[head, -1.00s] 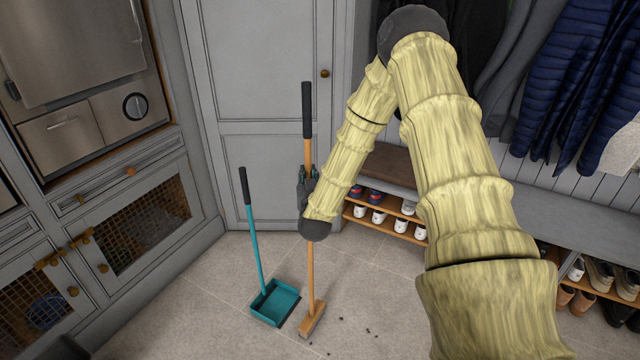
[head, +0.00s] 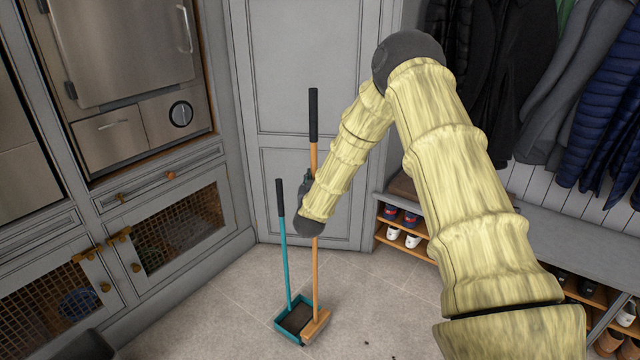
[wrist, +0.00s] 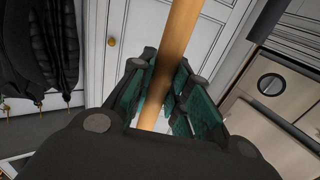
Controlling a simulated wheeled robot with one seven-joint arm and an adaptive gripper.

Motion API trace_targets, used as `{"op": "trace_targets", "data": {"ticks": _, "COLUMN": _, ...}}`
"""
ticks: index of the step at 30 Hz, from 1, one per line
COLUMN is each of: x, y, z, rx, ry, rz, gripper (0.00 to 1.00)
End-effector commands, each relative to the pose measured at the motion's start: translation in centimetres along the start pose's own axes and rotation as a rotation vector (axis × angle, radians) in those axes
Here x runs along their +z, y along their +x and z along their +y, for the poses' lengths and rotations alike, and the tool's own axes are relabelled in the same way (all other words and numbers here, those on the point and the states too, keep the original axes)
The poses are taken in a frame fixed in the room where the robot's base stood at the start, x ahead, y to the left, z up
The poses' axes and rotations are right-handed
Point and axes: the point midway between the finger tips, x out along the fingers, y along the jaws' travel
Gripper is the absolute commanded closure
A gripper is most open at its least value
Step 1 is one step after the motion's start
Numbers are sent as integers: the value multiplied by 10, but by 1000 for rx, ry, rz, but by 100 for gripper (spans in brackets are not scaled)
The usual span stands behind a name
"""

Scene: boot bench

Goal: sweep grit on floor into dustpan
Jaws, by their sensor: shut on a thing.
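A broom with a wooden handle (head: 314,265), a black top grip and a wooden head (head: 316,325) stands nearly upright, head down on the floor. My gripper (head: 306,188) is shut around the handle at mid-height; the wrist view shows the handle (wrist: 172,55) passing between the teal-padded fingers (wrist: 155,90). A teal long-handled dustpan (head: 282,326) sits on the floor with its handle up. The broom head is at its right edge; I cannot tell if they touch. The pan's inside looks dark, and I cannot tell whether grit is in it. A few grit specks (head: 366,343) lie right of the broom.
Grey cabinets with mesh doors (head: 180,232) stand left, below a steel appliance (head: 125,60). A boot bench with shoe shelves (head: 402,232) runs along the right under hanging coats (head: 510,70). The tiled floor (head: 375,290) between is open.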

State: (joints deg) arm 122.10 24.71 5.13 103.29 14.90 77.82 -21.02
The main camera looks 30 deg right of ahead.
Motion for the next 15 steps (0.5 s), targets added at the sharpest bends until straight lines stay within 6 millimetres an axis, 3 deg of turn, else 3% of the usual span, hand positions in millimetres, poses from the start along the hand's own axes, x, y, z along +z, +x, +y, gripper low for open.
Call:
{"op": "trace_targets", "data": {"ticks": 9, "x": -3, "y": 9, "z": -13, "rx": -1, "ry": 1, "rz": 3, "gripper": 100}}
{"op": "trace_targets", "data": {"ticks": 15, "x": -14, "y": 4, "z": -5, "rx": 0, "ry": 1, "rz": 3, "gripper": 100}}
